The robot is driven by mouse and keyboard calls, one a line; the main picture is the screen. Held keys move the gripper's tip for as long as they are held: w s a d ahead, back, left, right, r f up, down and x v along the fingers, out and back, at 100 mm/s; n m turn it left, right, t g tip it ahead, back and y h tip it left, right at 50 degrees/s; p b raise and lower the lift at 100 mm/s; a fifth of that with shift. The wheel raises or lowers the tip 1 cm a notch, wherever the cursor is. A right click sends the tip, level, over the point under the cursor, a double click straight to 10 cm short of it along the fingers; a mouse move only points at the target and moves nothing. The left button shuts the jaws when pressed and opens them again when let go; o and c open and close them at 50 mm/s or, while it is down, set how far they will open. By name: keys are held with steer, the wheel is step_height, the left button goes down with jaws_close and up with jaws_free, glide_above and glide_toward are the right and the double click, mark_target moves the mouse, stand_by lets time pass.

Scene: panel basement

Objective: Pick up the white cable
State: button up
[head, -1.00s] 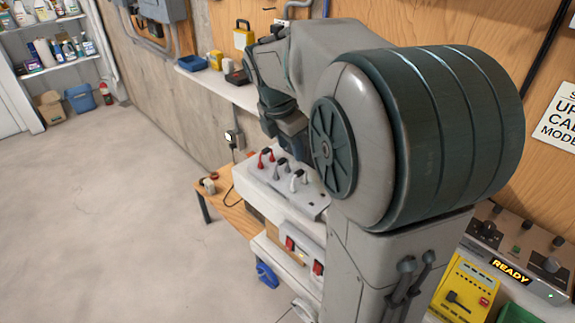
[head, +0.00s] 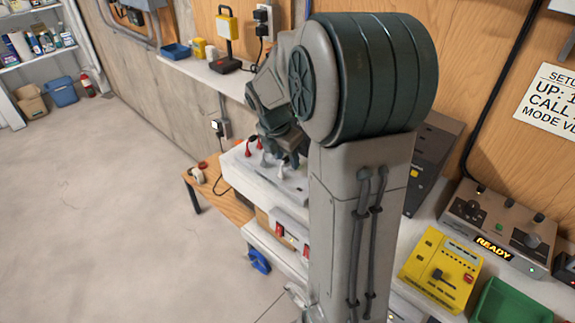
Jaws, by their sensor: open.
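A light grey panel box (head: 243,167) stands on a bench beyond my arm, with red-capped plugs (head: 249,147) and a white plug-like piece (head: 284,169) on its top. The white piece may be the end of the white cable, but it is too small to be sure. My gripper (head: 293,160) points down just above the right part of this box, close to the white piece. It is open and appears empty. My arm hides its fingertips in part and the box's right end.
A small wooden table (head: 232,207) with small items stands left of the box. A shelf (head: 215,78) with a yellow lamp (head: 228,27) runs along the wall. A yellow device (head: 438,272) and green bin (head: 510,302) are at right. The floor at left is clear.

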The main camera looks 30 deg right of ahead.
steer(key=shift+x, duration=1.4)
jaws_close()
steer(key=shift+r, duration=0.15)
